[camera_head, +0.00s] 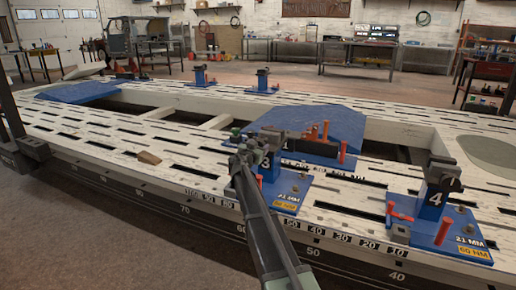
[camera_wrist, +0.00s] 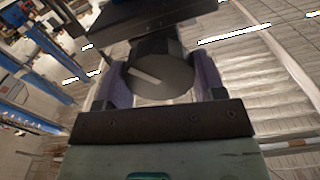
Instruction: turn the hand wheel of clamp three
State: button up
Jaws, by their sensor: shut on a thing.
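Clamp three (camera_head: 270,169) is a blue clamp with a white "3" on its post, standing on a blue base plate at the middle of the bench in the head view. My gripper (camera_head: 240,139) reaches its upper left side. In the wrist view, my gripper (camera_wrist: 162,84) has its two purplish fingers on either side of a dark round hand wheel (camera_wrist: 178,72) with a pale stripe across its face. The fingers are shut on the wheel. In the head view the wheel is mostly hidden by my gripper.
Clamp four (camera_head: 434,198) stands to the right, with red handles on its plate. A blue ramp-like block (camera_head: 340,122) lies behind clamp three. Two more blue clamps stand on the far rail. A small brown block (camera_head: 149,158) lies on the slotted white frame at left.

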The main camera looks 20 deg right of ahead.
jog(key=n, duration=0.7)
jog(key=shift+a, duration=0.1)
jog(key=n, duration=0.3)
jog(key=shift+n, duration=0.4)
jog(key=n, duration=0.3)
jog(key=shift+n, duration=0.3)
jog(key=n, duration=0.3)
jog(key=shift+f+n, duration=0.1)
jog(key=shift+n, duration=0.2)
jog(key=n, duration=0.3)
jog(key=shift+n, duration=0.3)
jog(key=n, duration=0.7)
jog(key=shift+f, duration=0.1)
jog(key=o, duration=0.9)
